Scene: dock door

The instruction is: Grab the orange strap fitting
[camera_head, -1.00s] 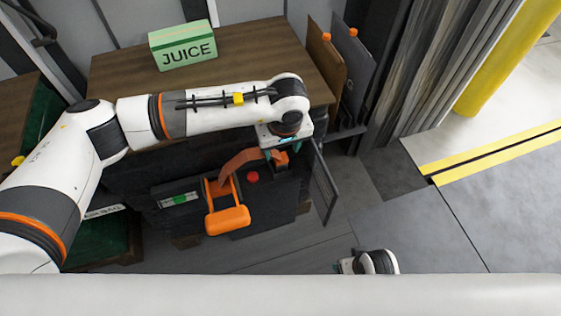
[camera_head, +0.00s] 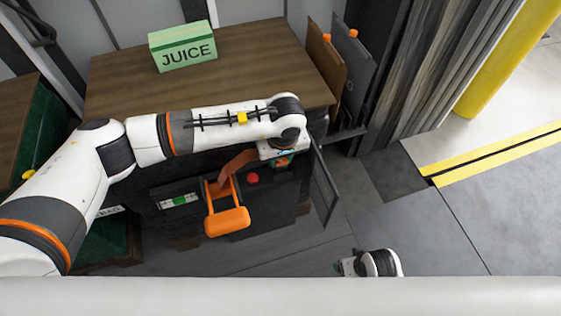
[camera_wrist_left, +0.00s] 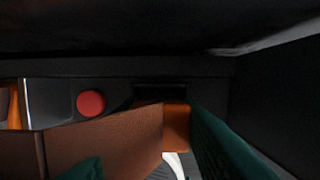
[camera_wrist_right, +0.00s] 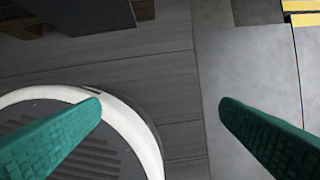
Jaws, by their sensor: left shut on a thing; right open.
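The orange strap fitting (camera_wrist_left: 176,128) is at the end of a brown strap (camera_wrist_left: 105,138), between the teal fingers of my left gripper (camera_wrist_left: 150,160) in the left wrist view. The left gripper is shut on it. In the head view the brown strap (camera_head: 237,166) runs from an orange handle (camera_head: 228,220) to my left gripper (camera_head: 282,160), which hides most of the fitting. My right gripper (camera_wrist_right: 160,104) is open and empty above the floor, well apart from the strap. In the head view only its wrist housing shows clearly, at the bottom edge.
A dark panel (camera_head: 323,187) stands close right of the left gripper. A wooden table (camera_head: 240,70) with a green JUICE box (camera_head: 183,46) is behind. Floor at right is clear.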

